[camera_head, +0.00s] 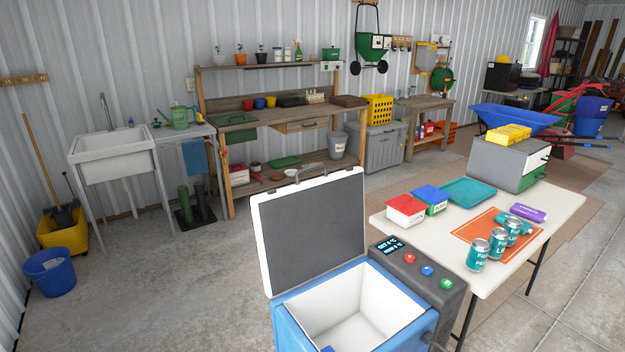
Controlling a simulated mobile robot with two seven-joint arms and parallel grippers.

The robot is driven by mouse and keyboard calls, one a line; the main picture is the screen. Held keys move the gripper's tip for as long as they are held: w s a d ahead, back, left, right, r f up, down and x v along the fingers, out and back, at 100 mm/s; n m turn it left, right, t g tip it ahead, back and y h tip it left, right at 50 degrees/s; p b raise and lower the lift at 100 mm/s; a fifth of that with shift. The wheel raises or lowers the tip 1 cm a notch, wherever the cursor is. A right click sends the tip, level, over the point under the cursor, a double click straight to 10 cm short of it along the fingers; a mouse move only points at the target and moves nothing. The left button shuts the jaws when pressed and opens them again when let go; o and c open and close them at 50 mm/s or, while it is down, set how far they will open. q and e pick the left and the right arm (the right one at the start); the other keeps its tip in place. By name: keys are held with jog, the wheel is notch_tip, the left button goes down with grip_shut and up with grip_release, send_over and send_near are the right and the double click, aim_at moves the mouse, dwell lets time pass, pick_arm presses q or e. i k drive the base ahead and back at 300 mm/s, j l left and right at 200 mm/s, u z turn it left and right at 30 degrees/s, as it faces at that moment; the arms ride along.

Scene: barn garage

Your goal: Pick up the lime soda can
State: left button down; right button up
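Several drink cans are on the white table (395,222) at the right. I cannot tell from the labels which can is lime. Neither of my grippers is in view.
An open blue cooler (300,310) with its lid raised stands in front of the table, beside a dark control panel (425,268). The table also holds an orange mat (468,236), red and blue boxes (405,210), a teal tray (468,190) and a grey box (500,165).

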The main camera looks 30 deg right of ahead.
aim_at(498, 238)
jog(key=z, duration=2.2)
jog(key=u, duration=0.4)
jog(key=i+l+u, duration=0.2)
jog(key=u, duration=0.2)
jog(key=i+l+u, duration=0.1)
jog(key=l+u, duration=0.3)
jog(key=i+l+u, duration=0.15)
jog(key=l, duration=0.3)
jog(key=l+u, duration=0.15)
jog(key=l, duration=0.3)
jog(key=i+l, duration=0.1)
jog(key=l, duration=0.5)
jog(key=i+l, duration=0.1)
jog(key=l, duration=0.45)
jog(key=i+l+u, duration=0.1)
jog(key=l, duration=0.5)
